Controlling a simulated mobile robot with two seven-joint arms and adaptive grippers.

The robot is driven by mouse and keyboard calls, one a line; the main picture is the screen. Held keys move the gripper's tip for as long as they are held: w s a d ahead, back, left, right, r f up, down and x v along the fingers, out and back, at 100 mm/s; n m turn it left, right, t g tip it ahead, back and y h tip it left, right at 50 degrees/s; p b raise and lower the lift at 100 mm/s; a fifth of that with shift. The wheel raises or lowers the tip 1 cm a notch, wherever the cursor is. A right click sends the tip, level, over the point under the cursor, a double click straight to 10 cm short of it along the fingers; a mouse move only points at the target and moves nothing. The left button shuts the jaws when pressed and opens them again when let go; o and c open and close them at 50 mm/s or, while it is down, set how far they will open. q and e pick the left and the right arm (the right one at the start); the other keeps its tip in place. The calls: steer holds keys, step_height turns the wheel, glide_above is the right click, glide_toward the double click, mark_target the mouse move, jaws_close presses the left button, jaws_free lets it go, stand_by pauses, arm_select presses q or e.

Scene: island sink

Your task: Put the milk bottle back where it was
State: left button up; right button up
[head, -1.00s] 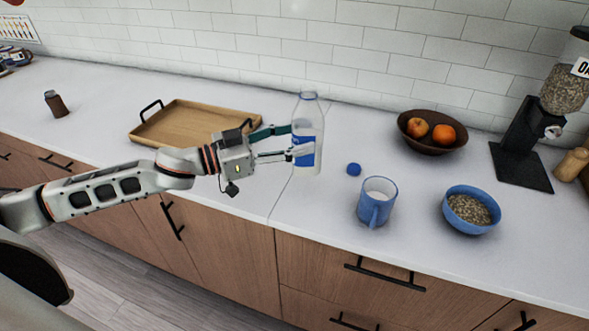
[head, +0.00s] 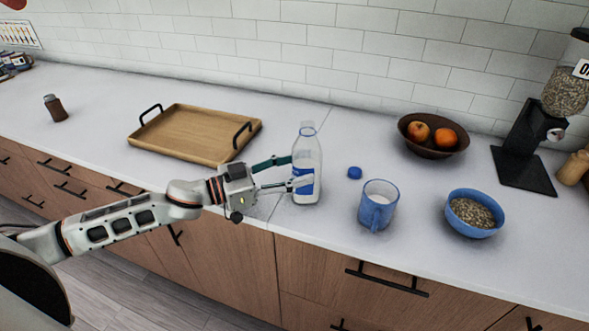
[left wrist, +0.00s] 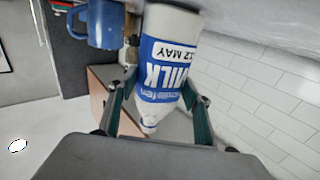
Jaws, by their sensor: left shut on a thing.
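The milk bottle (head: 307,165) is clear with a blue and white label and stands upright at the counter, left of the blue mug. My left gripper (head: 288,174) is shut on it from the left, at label height. In the left wrist view the bottle (left wrist: 160,70) fills the space between the fingers, with its "MILK" label showing. I cannot tell whether its base touches the counter. No cap shows on its neck; a blue cap (head: 354,172) lies on the counter to its right. My right gripper is not in view.
A blue mug (head: 378,207) and a blue bowl of grain (head: 474,213) stand to the right. A wooden tray (head: 190,155) lies to the left behind my gripper. A fruit bowl (head: 432,140) is at the back. The counter behind the bottle is clear.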

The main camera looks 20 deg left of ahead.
arm_select(q)
steer(key=shift+f, duration=0.2)
steer(key=o, duration=1.1)
steer(key=shift+r, duration=0.1)
steer(key=shift+r, duration=0.15)
steer(key=shift+s+a, duration=0.25)
steer(key=shift+a, duration=0.1)
steer(key=b+v, duration=0.1)
steer(key=v, duration=0.8)
steer(key=shift+s+b, duration=0.1)
steer(key=shift+b, duration=0.2)
steer(key=shift+v, duration=1.05)
